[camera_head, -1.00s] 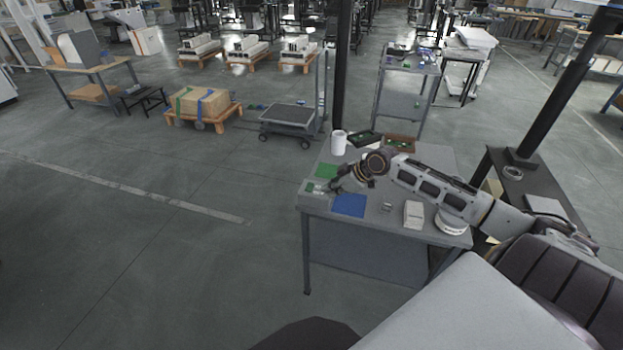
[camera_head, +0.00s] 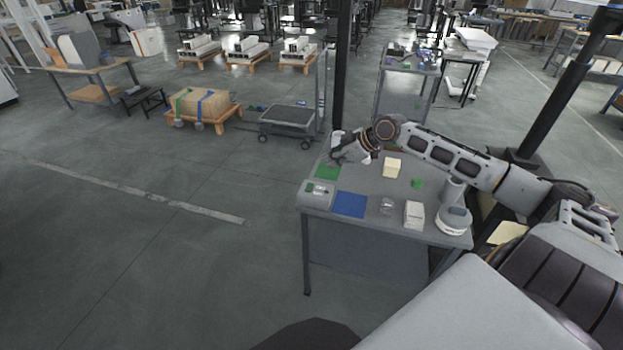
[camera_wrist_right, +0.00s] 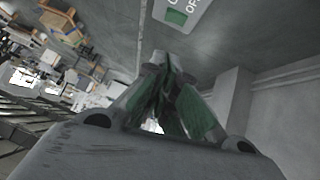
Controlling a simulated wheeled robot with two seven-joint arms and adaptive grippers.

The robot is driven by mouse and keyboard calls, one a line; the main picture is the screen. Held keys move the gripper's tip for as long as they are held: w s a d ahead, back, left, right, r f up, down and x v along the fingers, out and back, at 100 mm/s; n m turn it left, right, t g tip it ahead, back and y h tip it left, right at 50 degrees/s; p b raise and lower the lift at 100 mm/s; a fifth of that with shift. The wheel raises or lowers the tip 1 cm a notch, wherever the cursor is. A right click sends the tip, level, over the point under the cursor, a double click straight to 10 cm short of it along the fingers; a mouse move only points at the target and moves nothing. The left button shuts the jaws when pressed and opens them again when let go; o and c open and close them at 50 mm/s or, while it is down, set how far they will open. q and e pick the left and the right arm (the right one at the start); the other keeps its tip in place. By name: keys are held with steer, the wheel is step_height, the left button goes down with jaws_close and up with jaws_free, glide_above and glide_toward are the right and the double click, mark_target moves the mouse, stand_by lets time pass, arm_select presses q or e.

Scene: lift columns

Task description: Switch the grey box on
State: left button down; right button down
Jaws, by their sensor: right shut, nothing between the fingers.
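The grey box (camera_head: 317,195) sits at the left front corner of the grey table, with a small green part on top. In the right wrist view part of the grey box (camera_wrist_right: 197,10) shows at the top edge, with a green switch (camera_wrist_right: 176,17) and the letters "OFF" beside it. The switch position is too unclear to tell. My right gripper (camera_head: 336,160) is above the table's left back part, behind the box and apart from it. Its fingers (camera_wrist_right: 165,62) are together with nothing between them. My left gripper is not in view.
The table (camera_head: 372,229) also holds a green mat (camera_head: 327,172), a blue mat (camera_head: 350,205), a pale yellow block (camera_head: 392,168), a green piece (camera_head: 417,183) and a white box (camera_head: 414,215). A dark post (camera_head: 342,70) stands behind. My right arm crosses above the table's back.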

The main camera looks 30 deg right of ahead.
steer(key=shift+w+a+f, duration=0.1)
steer(key=shift+w+f, duration=0.05)
steer(key=shift+f, duration=0.05)
glide_above(312, 186)
steer(key=shift+s+a+f, duration=0.1)
steer(key=shift+s+f, duration=0.05)
steer(key=shift+f, duration=1.35)
steer(key=shift+s+a+f, duration=0.1)
steer(key=shift+s+f, duration=0.05)
steer(key=shift+f, duration=1.35)
steer(key=f, duration=0.2)
steer(key=shift+w+f, duration=0.25)
steer(key=shift+f, duration=0.1)
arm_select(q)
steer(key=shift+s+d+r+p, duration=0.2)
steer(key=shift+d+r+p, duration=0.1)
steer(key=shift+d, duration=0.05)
arm_select(e)
steer(key=shift+w+d+f, duration=0.1)
steer(key=shift+f, duration=0.85)
steer(key=shift+w+d+f+g+b, duration=0.2)
steer(key=shift+d+f+g+b, duration=0.05)
steer(key=shift+f+g+b, duration=0.1)
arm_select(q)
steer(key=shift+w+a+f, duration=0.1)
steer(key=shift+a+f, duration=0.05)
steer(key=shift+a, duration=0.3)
arm_select(e)
steer(key=shift+s+a, duration=0.1)
